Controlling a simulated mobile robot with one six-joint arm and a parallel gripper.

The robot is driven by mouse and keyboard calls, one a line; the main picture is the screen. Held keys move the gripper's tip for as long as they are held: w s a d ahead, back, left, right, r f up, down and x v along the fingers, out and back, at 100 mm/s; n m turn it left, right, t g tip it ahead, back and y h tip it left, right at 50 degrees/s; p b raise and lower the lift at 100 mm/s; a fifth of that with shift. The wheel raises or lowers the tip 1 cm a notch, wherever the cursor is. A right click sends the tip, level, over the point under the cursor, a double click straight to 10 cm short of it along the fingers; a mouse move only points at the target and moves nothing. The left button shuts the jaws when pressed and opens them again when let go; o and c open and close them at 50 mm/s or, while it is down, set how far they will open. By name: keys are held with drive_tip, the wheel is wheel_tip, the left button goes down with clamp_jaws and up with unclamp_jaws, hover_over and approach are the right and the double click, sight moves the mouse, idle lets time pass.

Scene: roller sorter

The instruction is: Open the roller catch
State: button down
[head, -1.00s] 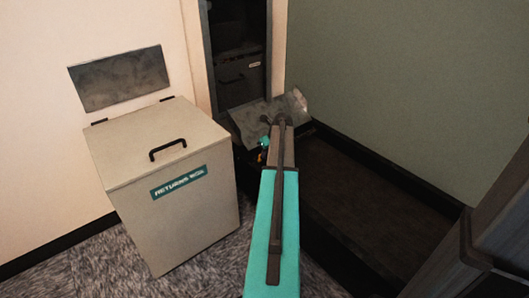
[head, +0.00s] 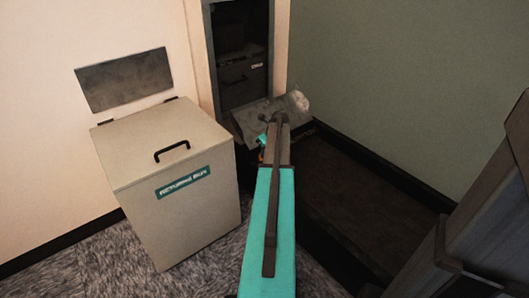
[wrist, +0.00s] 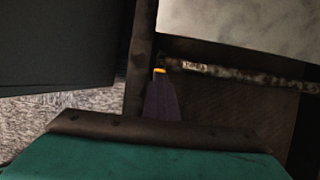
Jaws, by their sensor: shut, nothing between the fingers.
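My gripper shows in the wrist view as a narrow dark purple finger shape with an orange tip (wrist: 160,74), shut and empty. The tip is close to the left end of a worn, speckled bar (wrist: 250,76) in the picture; I cannot tell whether they touch. I cannot tell for sure whether this bar is part of the roller catch. In the head view my gripper (head: 262,148) is mostly hidden behind my teal arm, just below a grey metal plate (head: 265,112) at the foot of the wall opening.
A beige returns bin (head: 185,225) with a closed, handled lid stands left on the carpet. A dark wall opening (head: 240,40) holds a box with a handle. A dark, low-edged bed (head: 350,200) runs along the green wall. A dark panel (head: 495,215) stands at right.

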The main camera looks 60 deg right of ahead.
drive_tip(key=r+p, duration=0.2)
drive_tip(key=r, duration=0.1)
drive_tip(key=r+p, duration=0.1)
drive_tip(key=p, duration=0.1)
drive_tip(key=shift+s+a+r, duration=0.2)
drive_tip(key=shift+s+r, duration=0.05)
drive_tip(key=shift+s, duration=0.05)
drive_tip(key=shift+w+d+r+p+v, duration=0.1)
drive_tip(key=shift+w+p+v, duration=0.05)
drive_tip(key=shift+p+v, duration=0.7)
drive_tip(key=shift+w+d+r+p+v, duration=0.1)
drive_tip(key=shift+w+p+v, duration=0.05)
drive_tip(key=shift+p+v, duration=0.65)
drive_tip(key=shift+w+r+p+v, duration=0.1)
drive_tip(key=shift+w+p+v, duration=0.1)
drive_tip(key=shift+p+v, duration=0.6)
drive_tip(key=shift+s+r, duration=0.1)
drive_tip(key=shift+s, duration=0.2)
